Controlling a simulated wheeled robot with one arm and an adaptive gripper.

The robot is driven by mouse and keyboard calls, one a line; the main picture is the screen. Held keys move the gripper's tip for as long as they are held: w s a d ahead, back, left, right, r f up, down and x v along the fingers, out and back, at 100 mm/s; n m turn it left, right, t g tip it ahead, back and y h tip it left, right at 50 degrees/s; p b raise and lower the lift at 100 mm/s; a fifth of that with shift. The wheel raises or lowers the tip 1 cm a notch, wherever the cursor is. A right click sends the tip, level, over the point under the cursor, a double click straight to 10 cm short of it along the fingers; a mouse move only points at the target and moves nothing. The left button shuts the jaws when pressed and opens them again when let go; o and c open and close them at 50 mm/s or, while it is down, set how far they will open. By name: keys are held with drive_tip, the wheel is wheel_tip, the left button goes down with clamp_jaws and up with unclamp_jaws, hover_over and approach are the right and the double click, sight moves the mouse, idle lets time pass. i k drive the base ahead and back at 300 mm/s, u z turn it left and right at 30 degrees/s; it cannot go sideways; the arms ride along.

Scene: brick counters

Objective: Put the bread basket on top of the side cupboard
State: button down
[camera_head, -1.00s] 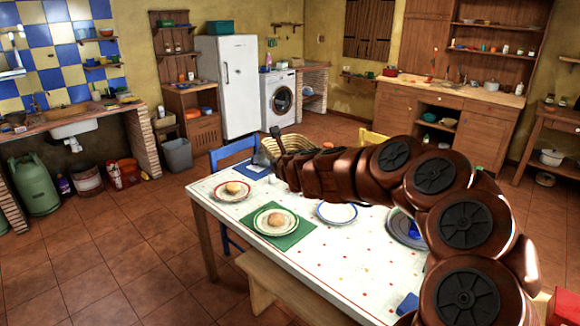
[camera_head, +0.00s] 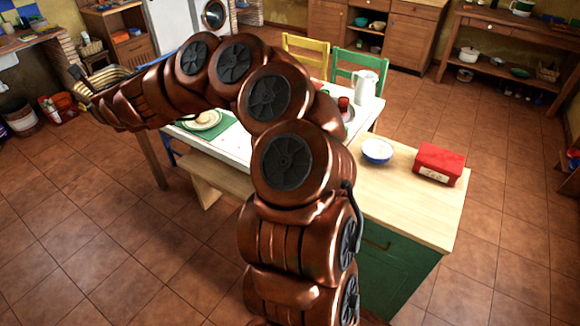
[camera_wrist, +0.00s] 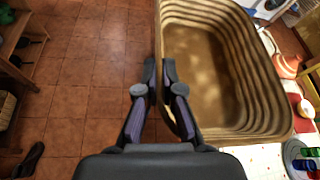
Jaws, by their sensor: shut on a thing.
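The bread basket, a deep woven tan basket, is at the left in the head view (camera_head: 110,76), partly behind my arm. It fills the upper middle and right of the wrist view (camera_wrist: 278,62), and its inside looks empty. My gripper (camera_wrist: 160,68) is shut on the near-left part of its rim, one finger on each side of the wall. In the head view, my gripper (camera_head: 76,74) is small at the far left. A green cupboard with a pale wooden top (camera_head: 405,205) stands at the right, well apart from the basket.
On the cupboard top are a blue-and-white bowl (camera_head: 377,151) and a red box (camera_head: 439,164); the front of the top is clear. The dining table (camera_head: 232,147), a bench (camera_head: 212,181), yellow chair (camera_head: 305,52) and green chair (camera_head: 357,68) stand beyond and left.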

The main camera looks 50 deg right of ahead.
sight(416, 205)
drive_tip(key=z, duration=0.05)
drive_tip(key=k, duration=0.85)
drive_tip(key=z, duration=0.85)
drive_tip(key=k, duration=0.5)
drive_tip(key=z, duration=0.45)
